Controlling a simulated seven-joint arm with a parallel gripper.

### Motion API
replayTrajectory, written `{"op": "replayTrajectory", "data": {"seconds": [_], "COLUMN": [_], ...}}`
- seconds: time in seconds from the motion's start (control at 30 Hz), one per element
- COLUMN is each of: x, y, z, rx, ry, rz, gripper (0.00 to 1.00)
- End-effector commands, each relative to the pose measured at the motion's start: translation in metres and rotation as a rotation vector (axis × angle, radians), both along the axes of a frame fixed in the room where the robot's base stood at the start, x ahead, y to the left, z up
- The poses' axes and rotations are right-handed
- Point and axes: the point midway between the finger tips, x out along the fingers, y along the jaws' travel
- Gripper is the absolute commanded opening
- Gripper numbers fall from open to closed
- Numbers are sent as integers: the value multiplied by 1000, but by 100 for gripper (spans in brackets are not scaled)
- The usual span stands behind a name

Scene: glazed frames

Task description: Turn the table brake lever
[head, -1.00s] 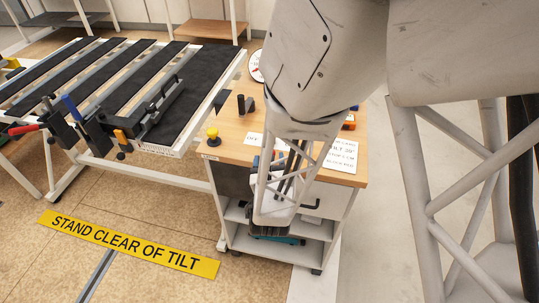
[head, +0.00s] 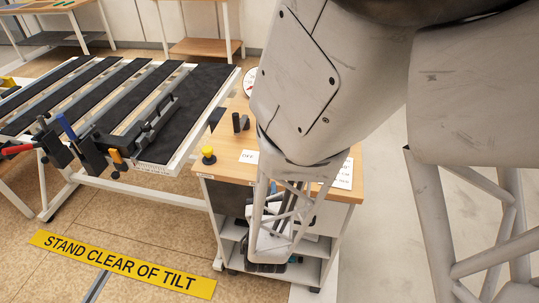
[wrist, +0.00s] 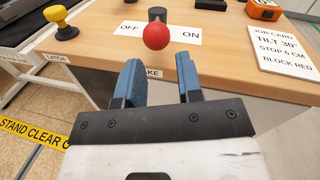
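The brake lever's round red knob (wrist: 156,37) shows in the wrist view, with a short dark cylinder (wrist: 157,14) behind it. It stands over a white OFF/ON plate (wrist: 186,35) on the wooden cart top, near the front edge. A label ending in "KE" (wrist: 152,73) is partly hidden by my fingers. My gripper (wrist: 159,72) is open and empty. Its two blue fingers point toward the knob, which is just beyond them and roughly centred between them.
A yellow knob (wrist: 61,22) is at the left by a LATCH label (wrist: 57,85). A job card (wrist: 285,45) lies at the right, with an orange device (wrist: 264,9) behind. The slatted tilt table (head: 206,95) stands left of the cart (head: 225,168).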

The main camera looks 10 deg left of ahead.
Motion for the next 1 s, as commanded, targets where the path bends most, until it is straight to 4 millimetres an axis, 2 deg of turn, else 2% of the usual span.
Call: {"op": "replayTrajectory", "data": {"seconds": [0.03,0.2,0.4,0.7,1.0], "x": [3,17,39,71,88], "y": [-3,-19,-40,-52,-53], "z": [2,15,30,49,62], "rx": [6,44,107,220,375], "ry": [-1,0,10,45,136], "rz": [-17,-123,-303,-607,-927], "gripper": [26,0,0,0,0]}}
